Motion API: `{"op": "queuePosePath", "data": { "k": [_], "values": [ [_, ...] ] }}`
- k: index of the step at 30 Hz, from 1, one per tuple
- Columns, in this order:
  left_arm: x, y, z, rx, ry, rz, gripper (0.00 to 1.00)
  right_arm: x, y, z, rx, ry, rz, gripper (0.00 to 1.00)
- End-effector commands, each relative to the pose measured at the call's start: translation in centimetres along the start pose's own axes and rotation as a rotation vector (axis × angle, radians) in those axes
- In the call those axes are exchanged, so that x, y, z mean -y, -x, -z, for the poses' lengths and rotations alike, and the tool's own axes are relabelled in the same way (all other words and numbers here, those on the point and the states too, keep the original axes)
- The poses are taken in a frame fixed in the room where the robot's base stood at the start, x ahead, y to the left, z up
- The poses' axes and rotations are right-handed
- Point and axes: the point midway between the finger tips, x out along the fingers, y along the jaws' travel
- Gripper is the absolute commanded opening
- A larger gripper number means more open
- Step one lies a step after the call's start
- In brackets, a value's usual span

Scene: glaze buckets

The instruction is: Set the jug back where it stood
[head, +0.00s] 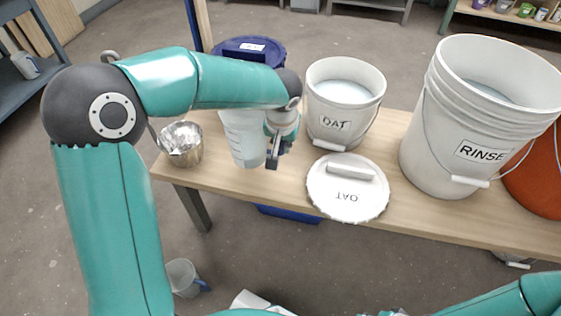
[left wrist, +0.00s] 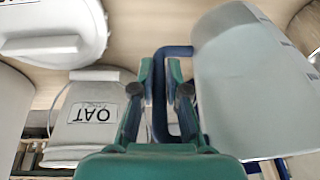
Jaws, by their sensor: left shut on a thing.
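The pale jug (head: 240,138) is at the bench's left part, between a steel pot and the OAT bucket. It looks upright; I cannot tell whether its base touches the bench. My left gripper (head: 278,152) is on the jug's right side. In the left wrist view my left gripper (left wrist: 168,85) is shut on the blue handle (left wrist: 160,110), with the jug body (left wrist: 250,85) to the right. A steel pot (head: 182,145) stands left of the jug. My right gripper is out of view; only part of the right arm shows at bottom right.
The OAT bucket (head: 345,92) is open with pale liquid. Its lid (head: 347,203) lies in front on the wooden bench (head: 400,222). The RINSE bucket (head: 455,130) stands right, beside an orange bucket (head: 540,170). A blue-lidded bin (head: 262,52) is behind. Another jug (head: 182,277) is on the floor.

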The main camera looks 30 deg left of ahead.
Motion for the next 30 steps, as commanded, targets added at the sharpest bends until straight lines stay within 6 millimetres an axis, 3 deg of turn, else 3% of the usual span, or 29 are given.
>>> {"op": "queuePosePath", "data": {
  "k": [5,13,26,27,30],
  "values": [
    [-0.1,-1.2,-0.3,-0.001,-0.002,0.001,0.0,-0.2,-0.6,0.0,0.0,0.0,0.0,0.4],
    [-0.4,-5.2,-1.6,-0.001,-0.001,0.0,0.0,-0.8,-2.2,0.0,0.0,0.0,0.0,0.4],
    [-0.5,-5.8,-1.7,-0.003,-0.002,0.0,0.0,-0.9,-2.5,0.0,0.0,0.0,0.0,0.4],
    [-0.5,-5.7,-1.7,-0.001,-0.001,0.0,0.2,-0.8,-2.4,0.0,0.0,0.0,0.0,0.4],
    [-0.5,-5.7,-1.8,-0.001,-0.001,0.0,0.37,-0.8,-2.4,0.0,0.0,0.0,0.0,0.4]
  ]
}}
